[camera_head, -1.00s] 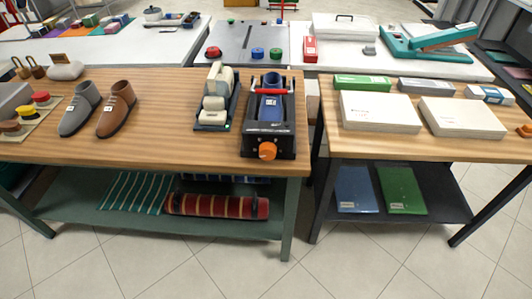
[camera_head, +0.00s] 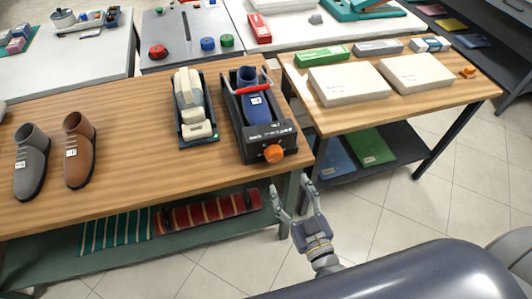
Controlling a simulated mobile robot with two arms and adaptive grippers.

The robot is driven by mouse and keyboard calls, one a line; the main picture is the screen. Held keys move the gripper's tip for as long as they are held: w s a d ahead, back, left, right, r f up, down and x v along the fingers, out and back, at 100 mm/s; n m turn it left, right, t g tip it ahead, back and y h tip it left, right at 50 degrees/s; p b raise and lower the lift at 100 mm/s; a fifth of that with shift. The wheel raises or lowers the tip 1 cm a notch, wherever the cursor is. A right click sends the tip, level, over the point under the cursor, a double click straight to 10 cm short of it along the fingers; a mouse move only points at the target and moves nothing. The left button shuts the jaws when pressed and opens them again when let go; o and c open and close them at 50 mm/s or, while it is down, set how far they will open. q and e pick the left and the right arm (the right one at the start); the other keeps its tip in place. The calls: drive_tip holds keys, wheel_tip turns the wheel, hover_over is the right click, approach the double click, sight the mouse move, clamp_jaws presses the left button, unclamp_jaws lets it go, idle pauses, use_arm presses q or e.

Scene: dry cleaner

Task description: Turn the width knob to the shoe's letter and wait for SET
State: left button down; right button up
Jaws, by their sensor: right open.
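The shoe stretcher (camera_head: 238,135) is a dark machine near the right end of the wooden table. A blue shoe (camera_head: 254,96) with a white label sits in it, under a red handle (camera_head: 253,87). The label's letter is too small to read. The orange knob (camera_head: 274,153) is on the machine's front, near the table edge. A display or SET sign cannot be made out. My right gripper (camera_head: 292,183) is open and empty, in front of the table edge, below and slightly right of the knob, apart from it. My left gripper is not in view.
A tray of cream blocks (camera_head: 193,105) stands left of the machine. Grey (camera_head: 32,160) and brown (camera_head: 79,152) shoes stand farther left. A second table (camera_head: 318,115) with white boxes (camera_head: 348,84) is to the right, past a narrow gap. The floor (camera_head: 400,215) in front is partly clear.

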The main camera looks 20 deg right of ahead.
sight(276, 157)
drive_tip(key=w, duration=0.3)
drive_tip(key=w+p, duration=0.1)
drive_tip(key=w, duration=0.5)
drive_tip(key=shift+w+a+r, duration=0.1)
drive_tip(key=shift+w+a, duration=0.1)
drive_tip(key=shift+a, duration=0.1)
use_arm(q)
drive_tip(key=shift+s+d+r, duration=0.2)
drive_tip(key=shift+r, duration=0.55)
use_arm(e)
drive_tip(key=shift+w, duration=0.6)
drive_tip(key=c, duration=1.1)
